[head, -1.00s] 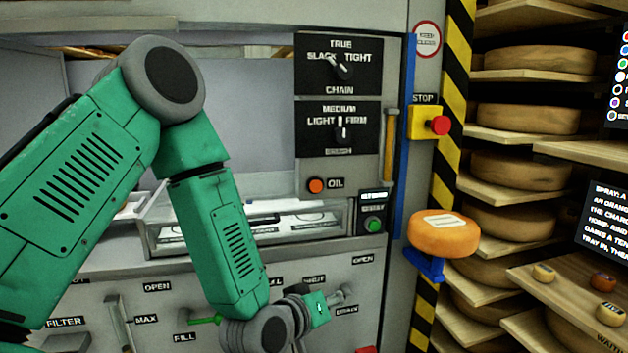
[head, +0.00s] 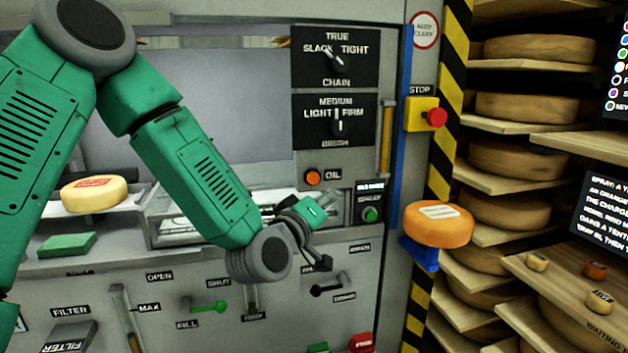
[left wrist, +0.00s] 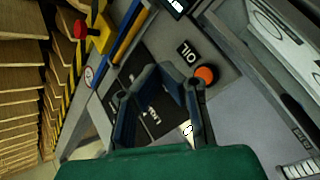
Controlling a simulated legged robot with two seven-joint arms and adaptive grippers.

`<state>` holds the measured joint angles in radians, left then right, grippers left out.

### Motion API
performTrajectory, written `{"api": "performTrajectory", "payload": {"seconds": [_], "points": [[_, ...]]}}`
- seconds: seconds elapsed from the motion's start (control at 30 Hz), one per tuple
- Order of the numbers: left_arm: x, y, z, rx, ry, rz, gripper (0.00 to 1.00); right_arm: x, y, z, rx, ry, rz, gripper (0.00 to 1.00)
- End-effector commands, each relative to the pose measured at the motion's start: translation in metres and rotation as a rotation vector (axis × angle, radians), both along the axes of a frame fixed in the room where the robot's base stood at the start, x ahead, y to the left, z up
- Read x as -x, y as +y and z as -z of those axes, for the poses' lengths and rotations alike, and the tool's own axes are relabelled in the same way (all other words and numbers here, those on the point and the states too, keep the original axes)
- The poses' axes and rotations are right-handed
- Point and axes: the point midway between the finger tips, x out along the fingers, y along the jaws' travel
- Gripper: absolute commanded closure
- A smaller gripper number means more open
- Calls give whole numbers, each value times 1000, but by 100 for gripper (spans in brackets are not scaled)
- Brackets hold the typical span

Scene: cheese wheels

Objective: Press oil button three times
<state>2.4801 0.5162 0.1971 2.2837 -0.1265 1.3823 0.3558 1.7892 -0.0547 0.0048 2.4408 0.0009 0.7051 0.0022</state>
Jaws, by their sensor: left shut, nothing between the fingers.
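The oil button (head: 313,177) is a round orange button on the grey machine panel, just left of the OIL label (head: 334,175). In the left wrist view the orange button (left wrist: 207,76) lies to the right of the fingers, and the OIL label (left wrist: 187,52) is beside it. My left gripper (head: 314,211) is in front of the panel, a little below the button and apart from it in the picture. Its dark fingers (left wrist: 158,82) are shut and empty in the left wrist view. My right gripper is not in view.
A green button (head: 370,214) sits right of the gripper. Chain and brush knobs (head: 338,121) are above. A red stop button (head: 436,118), an orange cheese wheel (head: 438,224) and shelves of cheese (head: 517,105) are right. A yellow cheese (head: 95,194) is left.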

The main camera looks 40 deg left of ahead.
Motion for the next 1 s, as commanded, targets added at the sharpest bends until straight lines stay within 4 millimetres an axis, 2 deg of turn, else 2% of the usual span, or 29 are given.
{"api": "performTrajectory", "payload": {"seconds": [0.3, 0.5, 1.0], "points": [[-29, 37, 0, 1, -1, -4, 100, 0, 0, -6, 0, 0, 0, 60], [-44, 54, 0, 2, -1, -3, 100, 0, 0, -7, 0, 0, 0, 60], [-51, 62, 1, 0, 0, -1, 100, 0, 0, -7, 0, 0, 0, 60]]}}
